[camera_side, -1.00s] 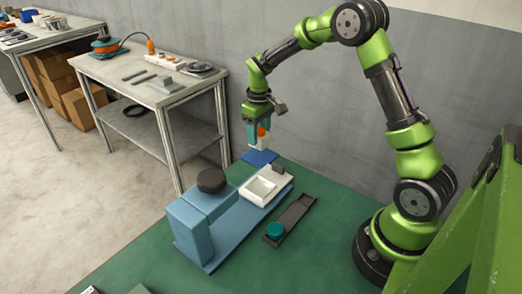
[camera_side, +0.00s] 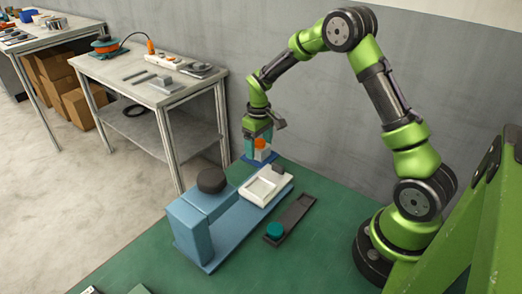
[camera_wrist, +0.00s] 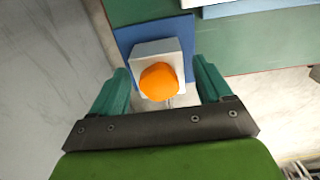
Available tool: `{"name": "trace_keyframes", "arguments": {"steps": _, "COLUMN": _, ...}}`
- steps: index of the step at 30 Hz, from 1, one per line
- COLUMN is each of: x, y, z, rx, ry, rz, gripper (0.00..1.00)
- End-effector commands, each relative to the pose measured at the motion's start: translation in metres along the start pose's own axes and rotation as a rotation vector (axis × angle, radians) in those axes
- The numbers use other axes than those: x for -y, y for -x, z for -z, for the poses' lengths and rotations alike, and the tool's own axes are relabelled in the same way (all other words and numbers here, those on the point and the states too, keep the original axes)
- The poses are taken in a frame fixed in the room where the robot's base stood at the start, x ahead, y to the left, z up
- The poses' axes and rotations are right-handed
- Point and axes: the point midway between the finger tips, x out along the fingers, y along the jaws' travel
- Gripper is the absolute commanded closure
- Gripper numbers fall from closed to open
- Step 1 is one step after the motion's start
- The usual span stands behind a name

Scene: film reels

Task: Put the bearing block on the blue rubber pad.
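The bearing block is a white block with an orange round top (camera_side: 261,154); it also shows in the wrist view (camera_wrist: 143,50). It sits upright on the blue rubber pad (camera_wrist: 125,38), whose edge also shows in the side view (camera_side: 273,156). My gripper (camera_wrist: 163,75) has its teal fingers on either side of the block, with a narrow gap visible beside it, so the fingers look open. In the side view my gripper (camera_side: 257,146) is low over the pad and partly hides the block.
A blue fixture (camera_side: 190,236) with a dark round knob and a white tray (camera_side: 284,190) stands just in front of the pad. A dark narrow tray (camera_side: 294,216) holding a teal round piece lies to the right. A workbench (camera_side: 160,95) stands beyond at left.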

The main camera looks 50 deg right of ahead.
Motion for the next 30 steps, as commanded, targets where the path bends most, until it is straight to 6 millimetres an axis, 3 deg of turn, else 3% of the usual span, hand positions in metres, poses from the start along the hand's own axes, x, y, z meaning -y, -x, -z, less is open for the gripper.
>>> {"name": "trace_keyframes", "arguments": {"steps": 6, "x": 0.000, "y": 0.002, "z": 0.000, "rx": -0.001, "ry": 0.000, "rz": 0.000, "gripper": 0.22}}
{"name": "trace_keyframes", "arguments": {"steps": 10, "x": 0.000, "y": 0.013, "z": 0.001, "rx": -0.003, "ry": 0.000, "rz": 0.000, "gripper": 0.22}}
{"name": "trace_keyframes", "arguments": {"steps": 21, "x": 0.000, "y": 0.090, "z": 0.001, "rx": -0.005, "ry": 0.000, "rz": -0.001, "gripper": 0.22}}
{"name": "trace_keyframes", "arguments": {"steps": 30, "x": 0.002, "y": 0.125, "z": -0.001, "rx": -0.007, "ry": -0.001, "rz": 0.000, "gripper": 0.22}}
